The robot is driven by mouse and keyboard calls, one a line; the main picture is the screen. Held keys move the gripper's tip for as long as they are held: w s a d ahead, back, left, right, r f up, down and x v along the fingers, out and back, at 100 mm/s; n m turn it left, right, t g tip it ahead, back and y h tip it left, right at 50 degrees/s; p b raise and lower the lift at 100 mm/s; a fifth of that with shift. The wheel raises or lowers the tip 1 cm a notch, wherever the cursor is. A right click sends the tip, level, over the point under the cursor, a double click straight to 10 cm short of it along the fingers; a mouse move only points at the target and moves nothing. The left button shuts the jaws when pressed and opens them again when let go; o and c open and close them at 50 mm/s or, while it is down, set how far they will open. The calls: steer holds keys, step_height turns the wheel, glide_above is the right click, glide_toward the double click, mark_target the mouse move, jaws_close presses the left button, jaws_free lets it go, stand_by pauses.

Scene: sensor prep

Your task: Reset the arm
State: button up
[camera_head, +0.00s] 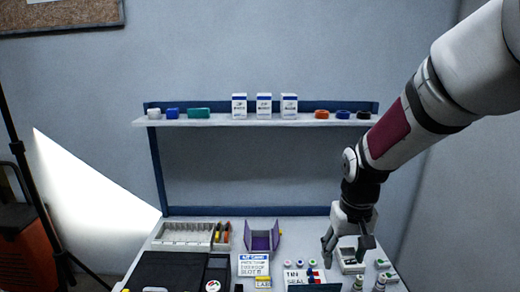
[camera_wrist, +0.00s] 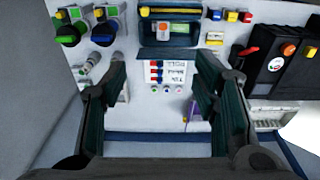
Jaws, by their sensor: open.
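My arm reaches in from the upper right in the head view and points down at the right part of the worktable (camera_head: 300,228). My gripper (camera_head: 348,248) hangs over the table's right side, near a small pale device (camera_head: 350,262). In the wrist view my gripper (camera_wrist: 160,72) has its two dark fingers wide apart, with nothing held between them. Between and beyond the fingers lies a white printed card (camera_wrist: 174,72) with small red and blue pieces. The fingers hide parts of the table on both sides.
A shelf (camera_head: 215,122) behind the table holds white boxes and coloured rolls. A black case (camera_head: 170,272), a compartment tray (camera_head: 185,236) and a purple holder (camera_head: 263,240) stand to the left. Green and blue knobbed parts (camera_wrist: 68,35) lie at the wrist view's upper left.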

steer(key=s+r+t+p, duration=0.1)
steer(key=s+r+p, duration=0.1)
steer(key=s+r, duration=0.7)
steer(key=s+r+t+p, duration=0.2)
steer(key=s+r, duration=0.7)
steer(key=s, duration=0.7)
steer(key=shift+s, duration=0.4)
steer(key=shift+d, duration=0.1)
